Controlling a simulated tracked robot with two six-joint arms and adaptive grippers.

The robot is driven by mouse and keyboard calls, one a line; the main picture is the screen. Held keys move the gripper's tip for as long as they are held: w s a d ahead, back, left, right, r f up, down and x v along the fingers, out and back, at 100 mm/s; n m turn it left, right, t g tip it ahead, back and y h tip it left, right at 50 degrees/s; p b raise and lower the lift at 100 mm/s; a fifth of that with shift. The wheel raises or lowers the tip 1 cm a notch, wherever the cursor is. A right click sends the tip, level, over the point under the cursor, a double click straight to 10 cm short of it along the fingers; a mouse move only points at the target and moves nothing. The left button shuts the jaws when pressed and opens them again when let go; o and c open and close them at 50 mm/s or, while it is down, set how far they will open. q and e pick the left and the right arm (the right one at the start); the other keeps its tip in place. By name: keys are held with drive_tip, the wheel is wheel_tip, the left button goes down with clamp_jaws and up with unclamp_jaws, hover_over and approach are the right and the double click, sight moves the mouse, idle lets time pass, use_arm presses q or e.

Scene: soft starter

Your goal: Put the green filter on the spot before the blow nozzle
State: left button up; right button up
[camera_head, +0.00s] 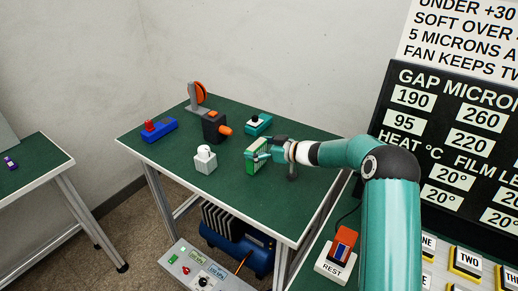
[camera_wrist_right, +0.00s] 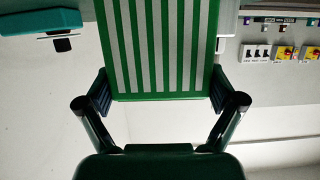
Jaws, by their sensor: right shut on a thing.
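The green filter (camera_head: 254,157), a flat upright block with pale stripes, is at the right part of the green-topped table. My right gripper (camera_head: 262,156) is shut on it from the right. In the right wrist view the filter (camera_wrist_right: 165,45) sits between both fingertips (camera_wrist_right: 163,95). I cannot tell whether its lower edge touches the table. A dark box with an orange nozzle (camera_head: 225,130), likely the blow nozzle, stands to the left of and behind the filter. The spot before it is not clearly marked. My left gripper is not in view.
A teal block with a black knob (camera_head: 258,124) is behind the filter. A white-grey block (camera_head: 205,161), a blue block with a red top (camera_head: 159,129) and an orange disc on a grey stand (camera_head: 197,94) are farther left. The table's front is clear.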

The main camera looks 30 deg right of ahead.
drive_tip(key=shift+f, duration=0.1)
drive_tip(key=o, duration=1)
drive_tip(key=shift+s, duration=0.1)
